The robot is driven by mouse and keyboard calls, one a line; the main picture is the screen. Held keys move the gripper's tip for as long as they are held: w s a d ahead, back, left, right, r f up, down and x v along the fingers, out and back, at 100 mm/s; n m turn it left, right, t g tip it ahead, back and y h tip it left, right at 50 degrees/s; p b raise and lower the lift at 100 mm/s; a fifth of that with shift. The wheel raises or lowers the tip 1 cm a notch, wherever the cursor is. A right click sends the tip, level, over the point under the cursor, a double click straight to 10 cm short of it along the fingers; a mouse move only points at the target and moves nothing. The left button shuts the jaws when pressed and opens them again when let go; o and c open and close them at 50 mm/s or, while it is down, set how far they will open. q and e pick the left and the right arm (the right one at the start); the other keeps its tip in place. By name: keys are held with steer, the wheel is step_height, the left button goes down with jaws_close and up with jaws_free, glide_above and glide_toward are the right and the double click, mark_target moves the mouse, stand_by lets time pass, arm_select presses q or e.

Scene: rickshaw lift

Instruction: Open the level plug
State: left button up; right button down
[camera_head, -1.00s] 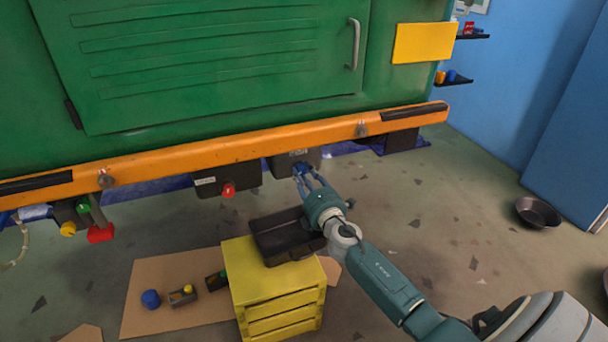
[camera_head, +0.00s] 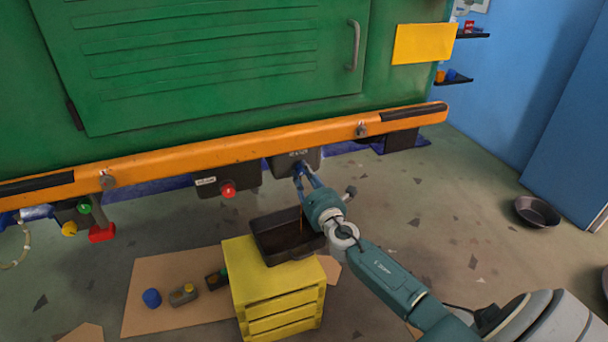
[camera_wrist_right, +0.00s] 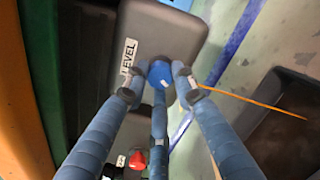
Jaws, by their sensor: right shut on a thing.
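The level box (camera_head: 308,158) is a dark block under the orange beam. In the right wrist view the box (camera_wrist_right: 165,32) carries a white "LEVEL" label (camera_wrist_right: 128,56). The blue level plug (camera_wrist_right: 160,73) is at its lower end, between the fingers of my right gripper (camera_wrist_right: 160,88). My right gripper (camera_head: 301,172) is shut on the plug, beneath the box. I cannot tell whether the plug still touches the box. A thin orange-brown stream (camera_wrist_right: 255,101) runs from near the plug towards the black tray (camera_head: 262,243). My left gripper is not in view.
The tray sits on a yellow crate (camera_head: 270,292), below my right gripper. A second box with a red plug (camera_head: 228,190) hangs to the left. Small parts lie on cardboard (camera_head: 150,323). A dark pan (camera_head: 537,211) stands on clear floor at right.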

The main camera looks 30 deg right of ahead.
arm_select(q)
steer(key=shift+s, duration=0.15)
arm_select(e)
steer(key=shift+f, duration=0.15)
steer(key=c, duration=1.4)
jaws_free()
steer(key=shift+s+d, duration=0.1)
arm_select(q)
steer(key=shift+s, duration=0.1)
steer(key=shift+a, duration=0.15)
arm_select(e)
steer(key=v, duration=1.2)
